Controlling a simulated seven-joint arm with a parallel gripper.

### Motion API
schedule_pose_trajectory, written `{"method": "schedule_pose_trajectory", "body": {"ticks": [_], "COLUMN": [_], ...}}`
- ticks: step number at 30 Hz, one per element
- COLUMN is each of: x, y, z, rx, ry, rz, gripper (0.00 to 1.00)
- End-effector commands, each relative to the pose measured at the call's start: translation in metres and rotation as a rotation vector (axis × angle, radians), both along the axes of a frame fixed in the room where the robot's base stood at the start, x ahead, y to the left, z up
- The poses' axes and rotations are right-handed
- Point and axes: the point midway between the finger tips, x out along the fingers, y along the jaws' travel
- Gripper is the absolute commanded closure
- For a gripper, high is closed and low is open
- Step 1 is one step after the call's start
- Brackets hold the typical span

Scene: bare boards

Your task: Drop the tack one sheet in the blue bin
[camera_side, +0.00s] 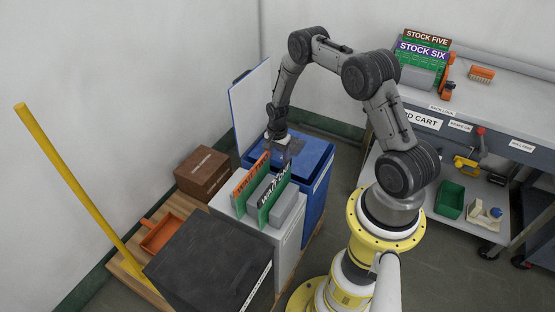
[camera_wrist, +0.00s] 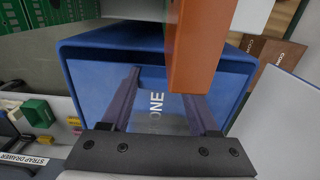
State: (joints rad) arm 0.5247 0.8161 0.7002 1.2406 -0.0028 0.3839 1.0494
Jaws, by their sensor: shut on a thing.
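My gripper (camera_side: 280,142) is over the blue bin (camera_side: 320,185), close to the standing boards. In the wrist view its two purple-grey fingers (camera_wrist: 163,85) point into the bin (camera_wrist: 88,80). In the side view the sheet is too small and covered to make out clearly.
An orange-edged board (camera_side: 250,176) and a green board (camera_side: 277,190) stand on a white cabinet (camera_side: 286,245) in front of the bin. A pale upright panel (camera_side: 250,105) rises behind it. Brown boxes (camera_side: 202,170) stand left. A cart (camera_side: 500,115) stands right.

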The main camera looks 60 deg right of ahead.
Motion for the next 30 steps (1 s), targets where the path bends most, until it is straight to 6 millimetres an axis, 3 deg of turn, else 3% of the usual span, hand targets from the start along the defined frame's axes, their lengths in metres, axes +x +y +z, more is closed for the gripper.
{"method": "schedule_pose_trajectory", "body": {"ticks": [4,5,10,22,30], "x": [0.000,0.000,0.000,0.001,0.001], "y": [0.000,0.000,0.000,0.000,-0.001], "z": [0.000,0.000,0.000,0.008,0.057], "rx": [0.000,0.000,0.000,-0.001,-0.002], "ry": [0.000,0.000,0.000,-0.002,-0.004], "rz": [0.000,0.000,0.000,0.000,0.000], "gripper": [0.92,0.33,0.04,0.04,0.04]}}
